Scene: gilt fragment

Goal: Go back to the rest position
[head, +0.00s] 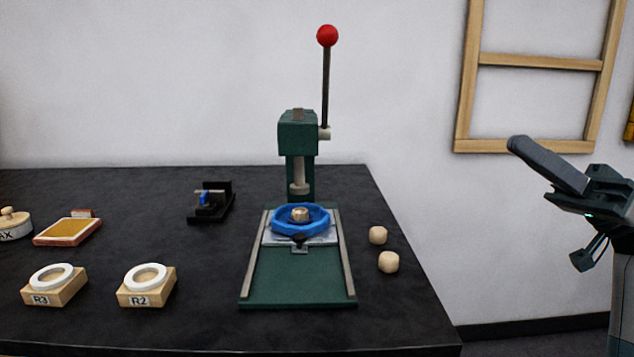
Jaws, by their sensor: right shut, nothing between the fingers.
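My right gripper (520,147) is at the right side of the head view, off the table's right edge and in front of the white wall. Its grey fingers are together and point up and to the left, with nothing between them. It is apart from the green press (298,135) and everything on the table. My left gripper is not in view.
The press stands on the black table (205,285), its red-knobbed lever (326,80) upright. A blue ring-shaped holder (285,220) with a small wooden piece (300,214) sits on its bed. Two wooden pieces (377,235) (388,262) lie to its right. Blocks R3 (60,292) and R2 (153,292) stand left.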

